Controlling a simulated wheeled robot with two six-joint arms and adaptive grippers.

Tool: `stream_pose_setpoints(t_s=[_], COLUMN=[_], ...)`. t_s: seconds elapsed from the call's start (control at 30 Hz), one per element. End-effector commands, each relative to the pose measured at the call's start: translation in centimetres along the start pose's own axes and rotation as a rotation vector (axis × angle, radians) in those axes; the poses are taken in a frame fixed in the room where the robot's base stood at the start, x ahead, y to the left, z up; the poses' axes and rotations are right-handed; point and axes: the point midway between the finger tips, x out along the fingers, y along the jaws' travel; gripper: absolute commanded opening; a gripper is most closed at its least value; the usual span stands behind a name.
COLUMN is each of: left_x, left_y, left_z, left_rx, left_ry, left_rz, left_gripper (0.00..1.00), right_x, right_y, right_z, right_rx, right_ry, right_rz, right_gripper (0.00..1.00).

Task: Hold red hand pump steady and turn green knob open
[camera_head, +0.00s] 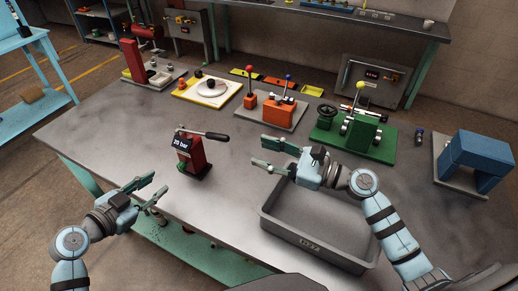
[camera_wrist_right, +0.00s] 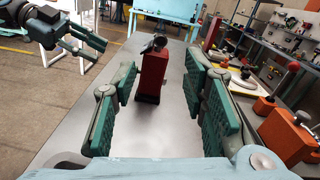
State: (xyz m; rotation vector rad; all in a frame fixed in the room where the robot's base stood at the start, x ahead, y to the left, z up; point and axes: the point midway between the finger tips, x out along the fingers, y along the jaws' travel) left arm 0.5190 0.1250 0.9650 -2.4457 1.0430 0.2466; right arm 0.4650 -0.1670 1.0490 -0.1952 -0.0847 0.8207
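The red hand pump (camera_head: 192,155) stands upright on the metal table. Its dark display reads 20 bar, and its lever points right. A small green spot at its lower left, probably the green knob (camera_head: 181,167), is too small to make out well. My left gripper (camera_head: 157,189) is open and empty, in front and left of the pump. My right gripper (camera_head: 260,153) is open and empty to the pump's right, apart from it. In the right wrist view the pump (camera_wrist_right: 152,75) shows ahead between the spread fingers; the knob cannot be made out there.
A grey tray (camera_head: 277,229) lies below my right gripper. Behind are an orange block unit (camera_head: 277,112), a green fixture (camera_head: 358,138) and a yellow board (camera_head: 190,93). A blue block arch (camera_head: 470,160) stands at right. Table around the pump is clear.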

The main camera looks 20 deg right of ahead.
Motion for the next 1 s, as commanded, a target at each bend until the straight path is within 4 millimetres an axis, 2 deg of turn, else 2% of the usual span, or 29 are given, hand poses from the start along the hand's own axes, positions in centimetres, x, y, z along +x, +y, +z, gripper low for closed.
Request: stream_pose_setpoints(t_s=[0.17,0.4,0.6,0.73,0.97,1.0], left_x=[0.0,0.0,0.0,0.0,0.0,0.0], left_y=[0.0,0.0,0.0,0.0,0.0,0.0], left_z=[0.0,0.0,0.0,0.0,0.0,0.0], left_rx=[0.0,0.0,0.0,0.0,0.0,0.0], left_ry=[0.0,0.0,0.0,0.0,0.0,0.0], left_rz=[0.0,0.0,0.0,0.0,0.0,0.0], left_gripper=[0.33,0.33,0.33,0.33,0.33,0.33], right_x=[2.7,9.3,13.2,14.2,14.2,14.2], right_y=[0.2,0.2,0.2,0.2,0.2,0.2], right_z=[0.3,0.3,0.1,0.1,0.1,0.1], right_rx=[0.018,0.018,0.014,0.013,0.012,0.012], right_ry=[-0.01,-0.008,-0.003,-0.002,-0.001,-0.001], right_rz=[0.001,0.002,0.002,0.002,0.002,0.002], right_gripper=[0.4,0.4,0.4,0.4,0.4,0.33])
